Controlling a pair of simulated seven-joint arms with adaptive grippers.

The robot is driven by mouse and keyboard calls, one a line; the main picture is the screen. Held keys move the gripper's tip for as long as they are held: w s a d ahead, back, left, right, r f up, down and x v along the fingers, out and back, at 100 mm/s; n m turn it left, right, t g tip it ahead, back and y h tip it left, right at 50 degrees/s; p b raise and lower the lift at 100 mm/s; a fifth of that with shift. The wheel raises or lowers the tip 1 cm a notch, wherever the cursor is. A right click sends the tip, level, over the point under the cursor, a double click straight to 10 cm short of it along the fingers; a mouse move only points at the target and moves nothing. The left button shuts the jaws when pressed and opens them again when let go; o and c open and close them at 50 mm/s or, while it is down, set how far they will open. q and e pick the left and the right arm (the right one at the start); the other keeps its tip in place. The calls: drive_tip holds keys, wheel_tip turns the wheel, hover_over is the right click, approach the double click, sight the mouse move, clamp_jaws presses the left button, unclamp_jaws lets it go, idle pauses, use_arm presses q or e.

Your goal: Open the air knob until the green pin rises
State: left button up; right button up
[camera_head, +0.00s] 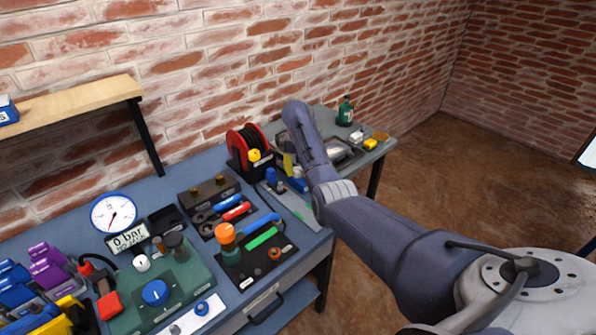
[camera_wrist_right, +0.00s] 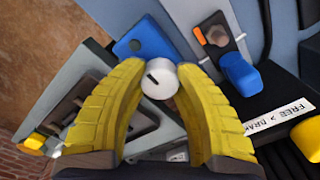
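In the right wrist view, the yellow fingers of my right gripper (camera_wrist_right: 160,72) stand on both sides of a round white knob (camera_wrist_right: 160,80) with a black pointer line. Whether they press on it or only flank it, I cannot tell. In the head view my right gripper (camera_head: 288,165) is mostly hidden behind my arm, beside the black and red reel. A green base (camera_head: 190,281) at the left carries a blue knob (camera_head: 155,292) and a small white knob (camera_head: 142,263). Which knob is the air knob is unclear. I cannot make out a green pin. My left gripper is not in view.
A white gauge (camera_head: 113,213) stands above a display reading 0 bar. The black and red reel (camera_head: 248,148) is close to my right gripper. Purple clamps (camera_head: 45,262) and an orange-topped valve (camera_head: 226,236) crowd the bench. A wooden shelf (camera_head: 75,95) overhangs the left.

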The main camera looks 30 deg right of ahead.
clamp_jaws()
drive_tip(key=n, duration=0.7)
drive_tip(key=shift+n, duration=0.3)
drive_tip(key=n, duration=0.5)
drive_tip(key=shift+n, duration=2.3)
